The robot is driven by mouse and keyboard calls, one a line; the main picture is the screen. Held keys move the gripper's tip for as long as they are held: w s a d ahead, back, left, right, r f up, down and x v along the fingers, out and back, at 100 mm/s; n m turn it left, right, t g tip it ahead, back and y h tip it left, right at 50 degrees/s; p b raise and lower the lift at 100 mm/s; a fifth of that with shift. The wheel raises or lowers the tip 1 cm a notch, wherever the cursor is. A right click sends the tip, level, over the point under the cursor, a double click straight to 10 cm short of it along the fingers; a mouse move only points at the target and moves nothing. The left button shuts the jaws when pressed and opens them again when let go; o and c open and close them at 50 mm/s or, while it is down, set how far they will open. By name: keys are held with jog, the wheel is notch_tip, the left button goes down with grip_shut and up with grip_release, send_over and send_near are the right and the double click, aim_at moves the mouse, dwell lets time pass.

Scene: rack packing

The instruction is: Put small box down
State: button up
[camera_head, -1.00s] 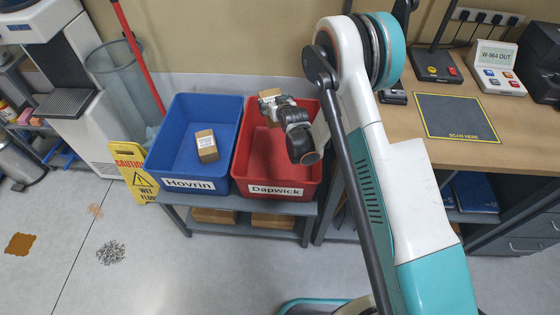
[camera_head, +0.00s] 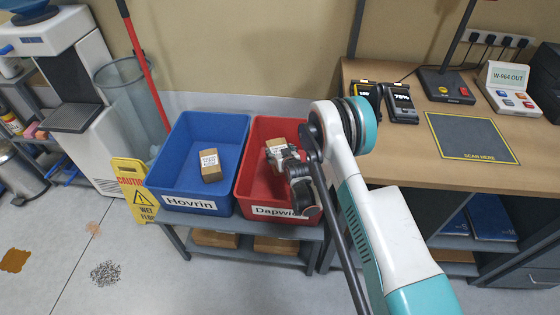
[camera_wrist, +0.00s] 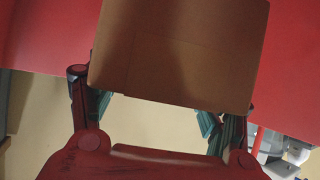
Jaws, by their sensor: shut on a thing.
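A small brown cardboard box (camera_head: 276,147) with a white label is in my gripper (camera_head: 284,154), over the red bin (camera_head: 246,190) labelled Dapwick. In the wrist view the box (camera_wrist: 180,50) fills the upper middle, with the gripper fingers at its two lower corners. My gripper is shut on it. The red bin's surface shows behind the box in the wrist view. I cannot tell whether the box touches the bin floor.
A blue bin (camera_head: 165,155) labelled Hovrin stands left of the red bin and holds another small labelled box (camera_head: 210,165). Both stand on a grey rack. A yellow wet-floor sign (camera_head: 135,188) is at the left. A wooden desk (camera_head: 400,150) with scanners is at the right.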

jog(key=shift+f+b, duration=0.6)
jog(key=shift+f, duration=1.35)
jog(key=shift+f, duration=0.15)
jog(key=shift+f, duration=0.35)
jog(key=shift+f, duration=0.1)
jog(key=o, duration=1.2)
jog(key=shift+o, duration=0.2)
